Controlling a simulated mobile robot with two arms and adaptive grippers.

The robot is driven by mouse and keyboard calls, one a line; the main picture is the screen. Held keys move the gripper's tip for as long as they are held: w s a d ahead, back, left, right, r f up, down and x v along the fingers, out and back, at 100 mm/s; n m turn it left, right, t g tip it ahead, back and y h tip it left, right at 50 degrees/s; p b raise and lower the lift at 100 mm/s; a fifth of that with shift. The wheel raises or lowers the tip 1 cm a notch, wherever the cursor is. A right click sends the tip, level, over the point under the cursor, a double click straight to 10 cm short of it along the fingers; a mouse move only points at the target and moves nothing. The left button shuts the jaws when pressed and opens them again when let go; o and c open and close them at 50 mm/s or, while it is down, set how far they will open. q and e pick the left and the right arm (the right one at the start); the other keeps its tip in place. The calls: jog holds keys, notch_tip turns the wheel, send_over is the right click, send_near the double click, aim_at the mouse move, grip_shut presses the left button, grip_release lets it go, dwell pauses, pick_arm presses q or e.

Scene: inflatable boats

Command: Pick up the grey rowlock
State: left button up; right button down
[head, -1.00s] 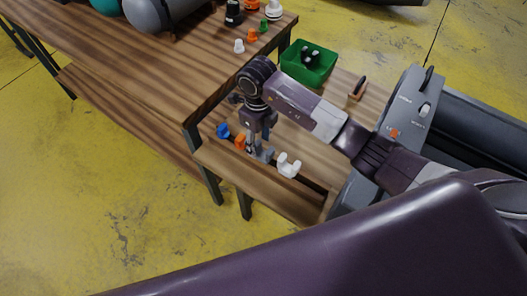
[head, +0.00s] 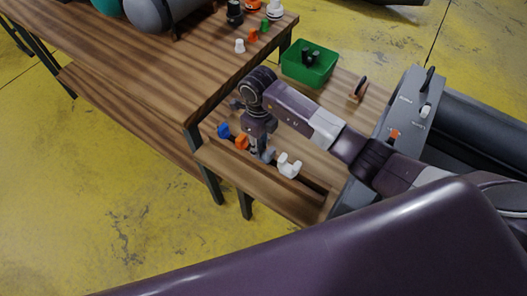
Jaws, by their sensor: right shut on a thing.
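The grey rowlock (head: 269,154) is on the low wooden bench in the head view, between an orange rowlock (head: 242,142) and a white rowlock (head: 289,166). My right gripper (head: 259,148) points down over it and is shut on it. The fingers hide part of the rowlock, and I cannot tell whether it is clear of the bench. A blue rowlock (head: 224,131) stands left of the orange one. My left gripper is not in view.
A green box (head: 309,66) with black items stands at the bench's back. A grey unit (head: 408,112) is at right. The higher wooden table (head: 150,62) at left holds several small coloured caps and grey and teal cylinders.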

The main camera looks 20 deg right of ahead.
jog(key=shift+r, duration=0.1)
notch_tip(320, 180, up, 21)
dwell(0.7)
